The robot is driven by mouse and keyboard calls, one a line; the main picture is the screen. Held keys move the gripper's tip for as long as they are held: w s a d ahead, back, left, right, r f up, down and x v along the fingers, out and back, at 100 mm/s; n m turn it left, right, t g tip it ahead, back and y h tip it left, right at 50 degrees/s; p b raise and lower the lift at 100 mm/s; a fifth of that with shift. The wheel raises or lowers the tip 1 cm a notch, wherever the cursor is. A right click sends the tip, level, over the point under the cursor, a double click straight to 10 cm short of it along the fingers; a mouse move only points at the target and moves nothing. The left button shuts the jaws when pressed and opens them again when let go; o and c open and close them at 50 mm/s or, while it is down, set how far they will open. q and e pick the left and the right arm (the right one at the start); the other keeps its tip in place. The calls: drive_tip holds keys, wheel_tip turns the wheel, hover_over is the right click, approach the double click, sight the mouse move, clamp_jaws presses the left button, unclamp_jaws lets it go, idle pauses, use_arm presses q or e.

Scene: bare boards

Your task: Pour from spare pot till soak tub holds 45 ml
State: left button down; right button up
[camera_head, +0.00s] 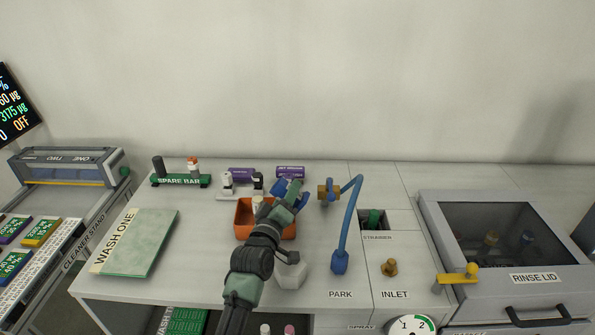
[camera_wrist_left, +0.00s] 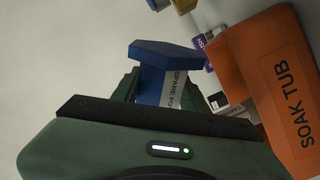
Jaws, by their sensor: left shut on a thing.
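My left gripper (camera_head: 287,196) is shut on the blue spare pot (camera_head: 279,185). In the left wrist view the pot (camera_wrist_left: 158,62) shows its white "SPARE POT" label between the green fingers (camera_wrist_left: 162,88). The gripper and pot are over or beside the back right part of the orange soak tub (camera_head: 243,222); the exact height is unclear. The tub also shows in the left wrist view (camera_wrist_left: 280,75), to the right of the pot. My arm hides part of the tub. No stream of liquid is visible, and the tub's contents cannot be read. My right gripper is out of view.
A blue hose (camera_head: 349,225) stands right of the tub, with a brass fitting (camera_head: 328,192). A white faceted object (camera_head: 291,275) lies in front. Purple boxes (camera_head: 290,172) and the green spare bar (camera_head: 180,181) are behind. The green wash board (camera_head: 140,242) is left; the rinse lid (camera_head: 533,278) is right.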

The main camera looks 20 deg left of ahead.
use_arm(q)
drive_tip(key=shift+r+n+p, duration=0.1)
drive_tip(key=shift+n+p, duration=0.25)
drive_tip(key=shift+n, duration=0.15)
drive_tip(key=shift+f+n, duration=0.3)
drive_tip(key=shift+n, duration=0.3)
drive_tip(key=shift+f+n, duration=0.45)
drive_tip(key=shift+n, duration=0.55)
drive_tip(key=shift+a+r+n+p, duration=0.3)
drive_tip(key=shift+a+n+p, duration=0.3)
drive_tip(key=shift+n+p, duration=0.25)
idle(2.4)
drive_tip(key=shift+a+r+n+p, duration=0.1)
drive_tip(key=shift+r+n+p, duration=0.1)
drive_tip(key=shift+n+p, duration=0.25)
idle(2.2)
